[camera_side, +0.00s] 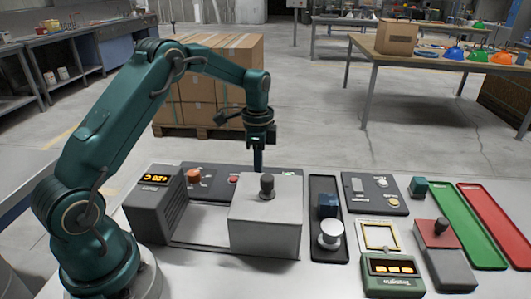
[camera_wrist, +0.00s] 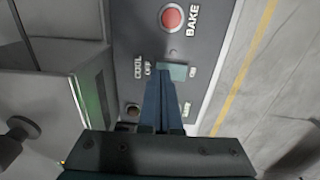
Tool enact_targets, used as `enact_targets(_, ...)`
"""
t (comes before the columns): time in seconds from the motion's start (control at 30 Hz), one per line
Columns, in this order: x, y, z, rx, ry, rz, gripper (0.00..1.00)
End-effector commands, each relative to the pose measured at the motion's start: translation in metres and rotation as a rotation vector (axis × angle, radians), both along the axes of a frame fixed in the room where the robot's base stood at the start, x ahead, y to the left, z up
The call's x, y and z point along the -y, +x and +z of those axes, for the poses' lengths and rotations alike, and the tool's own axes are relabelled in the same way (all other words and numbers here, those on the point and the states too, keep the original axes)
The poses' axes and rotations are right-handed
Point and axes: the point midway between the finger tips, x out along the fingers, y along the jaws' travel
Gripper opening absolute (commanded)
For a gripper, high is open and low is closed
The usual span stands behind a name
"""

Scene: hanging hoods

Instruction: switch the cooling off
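In the wrist view, a pale grey-green switch (camera_wrist: 173,71) sits on a dark panel (camera_wrist: 143,28), with the labels COOL and OFF on its left and ON on its right. Which way it is set I cannot tell. My gripper (camera_wrist: 166,84) points at the panel, its dark blue fingers together and nothing visible between them. The fingertips overlap the picture close to the switch's near edge; whether they touch it I cannot tell. In the side view, my gripper (camera_side: 258,170) points down behind a grey box, which hides part of the panel (camera_side: 212,191).
A red button (camera_wrist: 171,18) labelled BAKE is beyond the switch. The grey box (camera_side: 264,225) with a dark knob (camera_side: 267,185) stands in front of the panel. A display unit (camera_side: 157,205) stands left. Trays and other control boxes are to the right.

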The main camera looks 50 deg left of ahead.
Motion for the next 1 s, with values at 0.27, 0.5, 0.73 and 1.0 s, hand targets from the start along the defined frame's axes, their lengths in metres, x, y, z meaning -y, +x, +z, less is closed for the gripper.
enact_targets(0.27,0.0,0.001,0.023,0.004,0.001,0.0,0.0)
enact_targets(0.5,0.0,0.0,0.041,0.002,0.001,0.0,0.0)
enact_targets(0.73,0.0,0.001,0.058,0.004,0.001,0.0,0.0)
enact_targets(1.0,0.0,0.0,0.064,0.001,0.001,0.0,0.0)
